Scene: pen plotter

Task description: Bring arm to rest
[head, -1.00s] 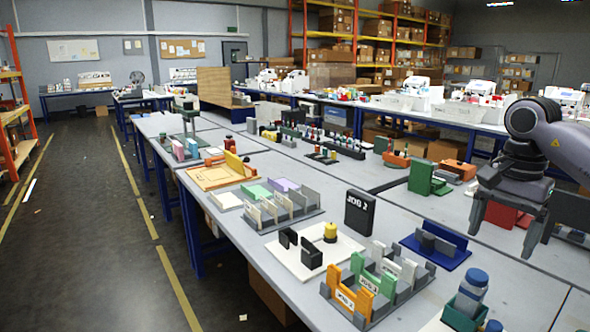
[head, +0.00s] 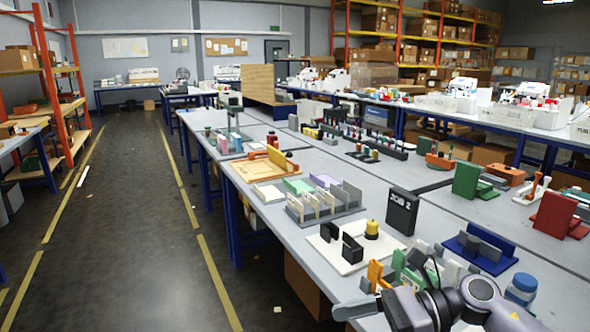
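My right arm (head: 480,302) comes in at the bottom right, low over the front of the workbench. Its gripper (head: 358,308) points left near the bench's near edge. Only one grey finger shows clearly, so its opening cannot be told, and no object shows at its tip. The gripper and wrist hide part of the rack with orange and green holders (head: 408,268). My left gripper is not in view.
The workbench (head: 300,238) carries a black JOB 2 block (head: 401,212), a white plate with a yellow knob (head: 371,230), a blue stand (head: 479,252) and a blue-capped bottle (head: 521,289).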

